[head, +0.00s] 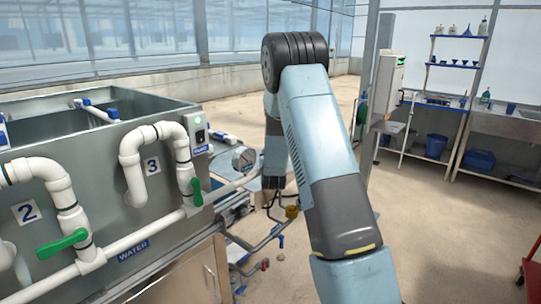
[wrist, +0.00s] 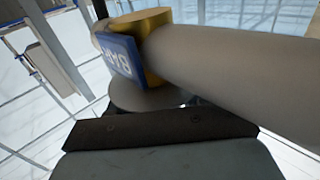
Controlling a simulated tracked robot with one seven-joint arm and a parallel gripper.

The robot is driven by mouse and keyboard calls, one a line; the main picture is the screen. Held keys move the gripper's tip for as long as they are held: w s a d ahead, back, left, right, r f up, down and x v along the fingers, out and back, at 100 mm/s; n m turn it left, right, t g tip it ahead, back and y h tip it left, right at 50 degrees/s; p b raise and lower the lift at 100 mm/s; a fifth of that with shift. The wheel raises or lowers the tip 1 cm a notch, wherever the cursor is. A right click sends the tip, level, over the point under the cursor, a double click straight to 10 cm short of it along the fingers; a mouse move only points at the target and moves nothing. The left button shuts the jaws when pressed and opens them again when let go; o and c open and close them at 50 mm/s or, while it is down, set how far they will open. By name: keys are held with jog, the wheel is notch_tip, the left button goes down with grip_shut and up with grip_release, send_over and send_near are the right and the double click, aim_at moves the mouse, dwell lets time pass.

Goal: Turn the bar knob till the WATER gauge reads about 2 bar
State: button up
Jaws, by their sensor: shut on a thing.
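The brass regulator body (wrist: 155,50) with a blue BAR label (wrist: 118,60) fills the upper middle of the wrist view, beside a thick grey pipe. A grey round knob (wrist: 140,97) shows just below it. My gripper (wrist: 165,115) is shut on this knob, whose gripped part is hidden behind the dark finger. In the head view a brass fitting (head: 292,211) shows low beside my arm, and the gripper's fingers cannot be made out clearly.
The grey tank (head: 95,215) with white pipes and green valve handles (head: 62,243) stands at left. A blue WATER label (head: 132,250) is on its lower front. Pipes and hoses run low beside the brass fitting. Open floor (head: 440,235) lies at right, with a bench (head: 510,125) behind.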

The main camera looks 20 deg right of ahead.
dwell(0.5)
jog(key=o, duration=1)
jog(key=shift+c, duration=0.2)
jog(key=v, duration=1.3)
jog(key=shift+s+a, duration=0.25)
jog(key=shift+s, duration=0.05)
jog(key=shift+r, duration=0.1)
